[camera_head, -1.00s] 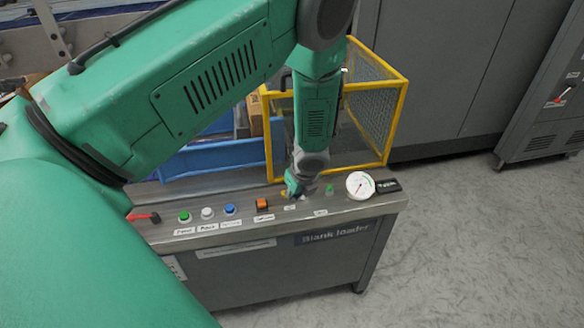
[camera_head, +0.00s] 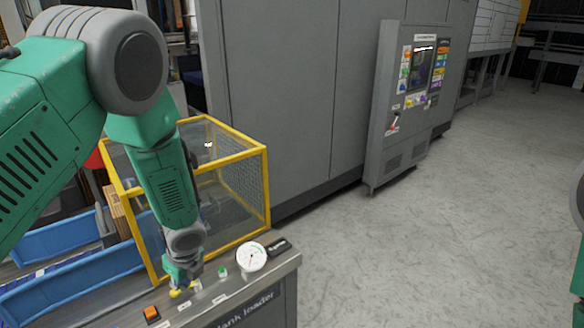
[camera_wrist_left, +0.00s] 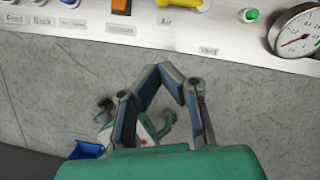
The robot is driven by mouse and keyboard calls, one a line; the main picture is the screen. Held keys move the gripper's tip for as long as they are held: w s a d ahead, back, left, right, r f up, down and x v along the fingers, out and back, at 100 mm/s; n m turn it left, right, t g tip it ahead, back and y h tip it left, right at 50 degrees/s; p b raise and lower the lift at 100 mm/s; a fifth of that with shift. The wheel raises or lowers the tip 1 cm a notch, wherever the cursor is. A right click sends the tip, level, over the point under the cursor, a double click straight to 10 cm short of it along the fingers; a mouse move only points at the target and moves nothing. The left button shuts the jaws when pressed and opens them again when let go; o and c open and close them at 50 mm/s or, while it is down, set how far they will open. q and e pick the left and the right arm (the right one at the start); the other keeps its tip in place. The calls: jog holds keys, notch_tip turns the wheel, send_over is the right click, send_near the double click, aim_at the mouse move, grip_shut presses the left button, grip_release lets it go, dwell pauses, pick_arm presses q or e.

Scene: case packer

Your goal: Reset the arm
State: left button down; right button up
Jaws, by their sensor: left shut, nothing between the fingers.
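My left arm reaches down from the left in the head view. Its gripper (camera_head: 180,284) is at the blank loader's panel (camera_head: 214,297), close to a yellow control (camera_head: 186,291). In the left wrist view the gripper (camera_wrist_left: 160,75) has its fingertips together and nothing between them. The yellow control shows there above the fingers, over the "Air" label (camera_wrist_left: 165,21). My right gripper is not in view; only a piece of green and grey arm shows at the right edge.
An orange switch (camera_head: 151,314), a green button (camera_head: 222,272) and a round gauge (camera_head: 251,257) sit on the panel. A yellow-framed mesh guard (camera_head: 262,190) stands behind. Blue bins (camera_head: 75,290) lie left. A control cabinet (camera_head: 398,110) stands farther back; the right floor is clear.

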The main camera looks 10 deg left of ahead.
pick_arm(q)
jog(key=s+d+f+n+h+b, duration=0.1)
jog(key=s+d+f+n+b, duration=0.2)
jog(key=s+f+n, duration=0.3)
jog(key=s+d+f+n+h+b, duration=0.1)
jog(key=s+d+f+n+b, duration=0.2)
jog(key=s, duration=0.9)
jog(key=s+d+f+n+h+b, duration=0.1)
jog(key=s+f+n+b, duration=0.3)
jog(key=s+f+n, duration=0.5)
jog(key=d+n, duration=0.1)
jog(key=n, duration=0.1)
jog(key=shift+d+f+n, duration=0.35)
jog(key=shift+d+n, duration=0.05)
jog(key=shift+a+f, duration=0.15)
jog(key=shift+a, duration=0.1)
jog(key=shift+w+d, duration=0.1)
jog(key=shift+d, duration=0.15)
jog(key=shift+a, duration=0.15)
